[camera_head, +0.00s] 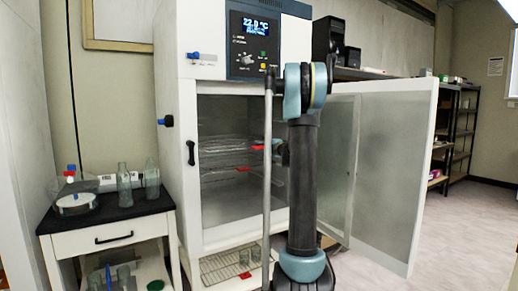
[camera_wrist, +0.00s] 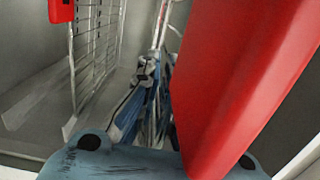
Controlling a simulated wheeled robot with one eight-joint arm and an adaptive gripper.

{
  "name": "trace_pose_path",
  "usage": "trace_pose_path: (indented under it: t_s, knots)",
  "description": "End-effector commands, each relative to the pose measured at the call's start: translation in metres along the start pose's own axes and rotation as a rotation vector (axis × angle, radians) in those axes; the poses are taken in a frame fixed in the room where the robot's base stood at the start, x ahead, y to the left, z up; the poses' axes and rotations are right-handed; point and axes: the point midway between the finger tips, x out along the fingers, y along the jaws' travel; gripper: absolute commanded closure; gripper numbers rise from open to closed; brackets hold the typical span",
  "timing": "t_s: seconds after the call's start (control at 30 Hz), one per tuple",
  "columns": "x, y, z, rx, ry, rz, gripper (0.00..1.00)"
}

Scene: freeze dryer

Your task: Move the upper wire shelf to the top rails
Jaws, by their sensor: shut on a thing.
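The white freeze dryer (camera_head: 183,120) stands open, with its chamber in view. The upper wire shelf (camera_head: 222,151) lies inside at mid-height, with a red tab (camera_head: 257,147) at its front. A second wire shelf (camera_head: 216,174) with its own red tab (camera_head: 243,169) is just below it. My gripper (camera_head: 280,151) is at the front right of the upper shelf, partly hidden by my arm. In the wrist view a large red handle piece (camera_wrist: 245,65) fills the right side, close to the camera. My gripper is shut on the upper shelf. Its exact grip is unclear.
The frosted door (camera_head: 385,170) is swung open to the right. A side table (camera_head: 105,217) with bottles stands left. The chamber above the upper shelf looks clear. A small red piece (camera_wrist: 62,10) shows in the wrist view.

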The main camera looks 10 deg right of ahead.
Motion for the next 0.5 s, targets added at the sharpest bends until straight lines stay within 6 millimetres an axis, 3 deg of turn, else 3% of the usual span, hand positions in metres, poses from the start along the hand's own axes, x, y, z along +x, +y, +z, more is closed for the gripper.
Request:
trace_pose_path:
  t_s: [0.5]
  knots:
    - [-0.034, 0.0, 0.001, 0.001, 0.002, -0.001, 1.0]
